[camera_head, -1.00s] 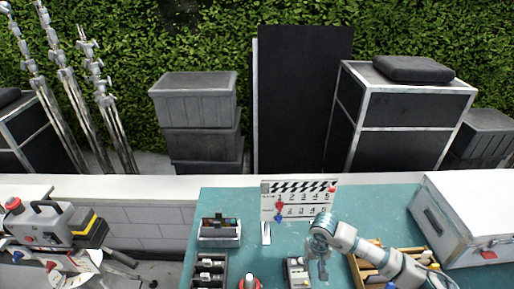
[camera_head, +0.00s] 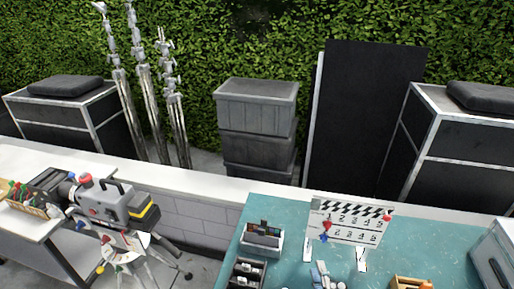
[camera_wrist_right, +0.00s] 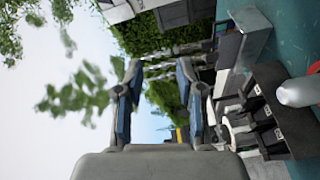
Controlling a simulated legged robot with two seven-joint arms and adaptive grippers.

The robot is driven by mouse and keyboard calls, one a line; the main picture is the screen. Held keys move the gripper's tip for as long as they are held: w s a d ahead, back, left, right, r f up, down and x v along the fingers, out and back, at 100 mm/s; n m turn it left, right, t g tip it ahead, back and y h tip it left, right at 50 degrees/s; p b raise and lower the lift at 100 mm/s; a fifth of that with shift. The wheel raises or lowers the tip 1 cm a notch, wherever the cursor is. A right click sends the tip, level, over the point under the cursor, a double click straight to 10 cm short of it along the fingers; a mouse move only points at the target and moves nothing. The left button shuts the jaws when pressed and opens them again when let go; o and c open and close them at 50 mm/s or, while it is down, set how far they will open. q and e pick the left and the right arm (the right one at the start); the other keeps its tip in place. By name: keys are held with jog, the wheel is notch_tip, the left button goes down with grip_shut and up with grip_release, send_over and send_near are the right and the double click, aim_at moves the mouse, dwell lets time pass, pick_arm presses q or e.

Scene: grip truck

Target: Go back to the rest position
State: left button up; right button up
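My right gripper (camera_wrist_right: 160,72) shows in the right wrist view. Its two fingers stand apart with nothing between them, so it is open and empty. In the head view, a small pale blue and white shape at the bottom edge may be part of my right arm, but it is too cut off to tell. My left gripper is in neither view.
The teal table (camera_head: 292,222) holds a clapperboard (camera_head: 349,226), a small grey holder (camera_head: 262,240), a black compartment tray (camera_head: 246,273) and a wooden tray (camera_head: 408,284). A camera (camera_head: 112,203) stands left. Stacked grey crates (camera_head: 256,125) stand behind the low wall.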

jog(key=s+d+f+m+g, duration=0.1)
jog(key=s+f+m+g, duration=0.1)
jog(key=f, duration=0.3)
jog(key=s+d+f+m+g+h, duration=0.1)
jog(key=s+f+m+g, duration=0.2)
jog(key=s+f+m, duration=0.1)
jog(key=s+d+f+m+g+h, duration=0.1)
jog(key=s+d+f+m+g, duration=0.1)
jog(key=s+f+m+g, duration=0.1)
jog(key=shift+s+f+m, duration=0.15)
jog(key=shift+s+f, duration=0.2)
jog(key=shift+f, duration=0.35)
jog(key=shift+s+f+m, duration=0.15)
jog(key=shift+s+f, duration=0.15)
jog(key=shift+f, duration=0.35)
jog(key=s+a+f+m+g+y, duration=0.1)
jog(key=s+f+m+g, duration=0.45)
jog(key=s, duration=0.75)
notch_tip(320, 180, down, 28)
jog(key=s+n+g, duration=0.1)
jog(key=s+g, duration=0.1)
jog(key=s+d+f+g+b, duration=0.1)
jog(key=s+d+f, duration=0.1)
jog(key=s+f, duration=1.4)
jog(key=shift+s+d+f, duration=0.35)
jog(key=shift+s+d, duration=0.05)
jog(key=shift+s, duration=0.15)
